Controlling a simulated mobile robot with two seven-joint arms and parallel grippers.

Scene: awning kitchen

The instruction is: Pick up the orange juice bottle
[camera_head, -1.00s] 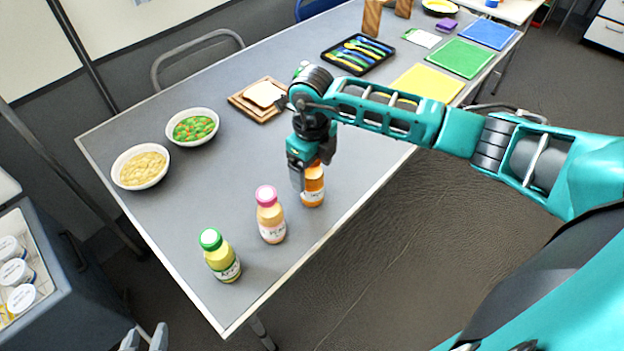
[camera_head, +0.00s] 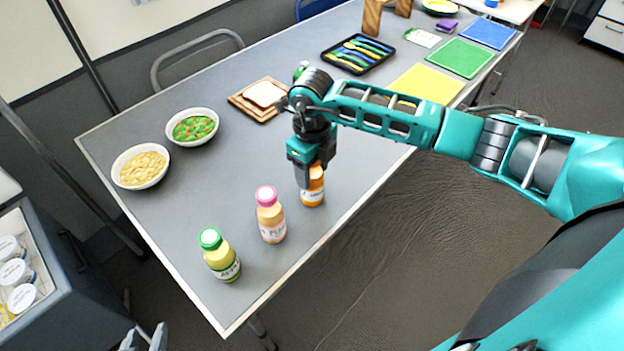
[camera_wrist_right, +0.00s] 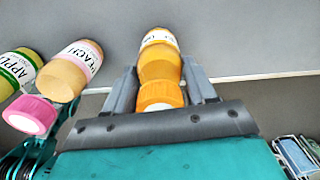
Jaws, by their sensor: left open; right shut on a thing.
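The orange juice bottle (camera_head: 314,191) stands upright on the grey table, at the far end of a row of three bottles. My right gripper (camera_head: 311,178) comes down over it from above and is shut on its upper part. In the right wrist view the orange bottle (camera_wrist_right: 160,68) lies between the two grey fingers of my right gripper (camera_wrist_right: 163,88), its orange cap towards the palm. The bottle's base still appears to be on the table. My left gripper (camera_head: 144,339) shows only its grey fingertips at the bottom edge, apart and empty.
A pink-capped peach bottle (camera_head: 270,216) stands close beside the orange one, and a green-capped apple bottle (camera_head: 221,256) stands beyond it. Two bowls, one with pale food (camera_head: 140,166) and one with vegetables (camera_head: 192,127), and a bread board (camera_head: 240,101) sit further back. The table's front edge is near.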

